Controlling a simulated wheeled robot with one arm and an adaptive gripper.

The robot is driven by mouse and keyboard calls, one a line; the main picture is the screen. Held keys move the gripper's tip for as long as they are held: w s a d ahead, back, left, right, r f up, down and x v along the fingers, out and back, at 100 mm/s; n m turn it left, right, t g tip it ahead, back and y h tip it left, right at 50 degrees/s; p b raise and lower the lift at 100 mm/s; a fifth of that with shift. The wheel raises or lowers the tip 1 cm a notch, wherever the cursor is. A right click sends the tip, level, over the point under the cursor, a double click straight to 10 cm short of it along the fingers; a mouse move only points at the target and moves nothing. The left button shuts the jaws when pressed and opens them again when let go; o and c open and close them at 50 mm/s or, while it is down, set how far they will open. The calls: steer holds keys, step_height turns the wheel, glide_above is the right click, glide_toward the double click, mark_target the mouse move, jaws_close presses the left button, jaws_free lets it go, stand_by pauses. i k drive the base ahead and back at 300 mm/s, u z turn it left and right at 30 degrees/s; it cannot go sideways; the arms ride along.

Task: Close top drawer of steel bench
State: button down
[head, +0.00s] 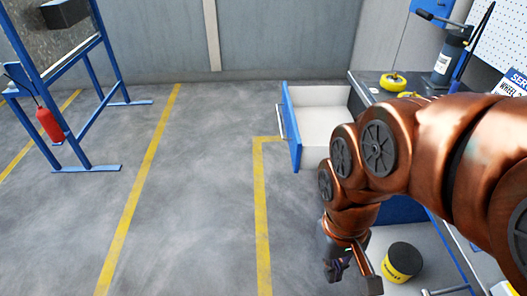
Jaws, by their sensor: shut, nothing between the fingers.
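The top drawer (292,127) of the steel bench is pulled out to the left. It has a blue front with a light handle on its outer face and a pale, empty-looking inside. The steel bench (368,80) stands at the right, mostly hidden behind my copper-coloured arm. My gripper (352,277) is shut and empty. It hangs low at the bottom of the view, below and to the right of the drawer front in the picture, apart from it.
A yellow and black tub (402,262) is right of my gripper. A blue frame (85,85) with a red extinguisher (49,124) is at the left. The floor between is clear.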

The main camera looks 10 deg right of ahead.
mark_target(311, 114)
steer(key=u, duration=0.45)
steer(key=i, duration=0.95)
steer(key=u, duration=0.85)
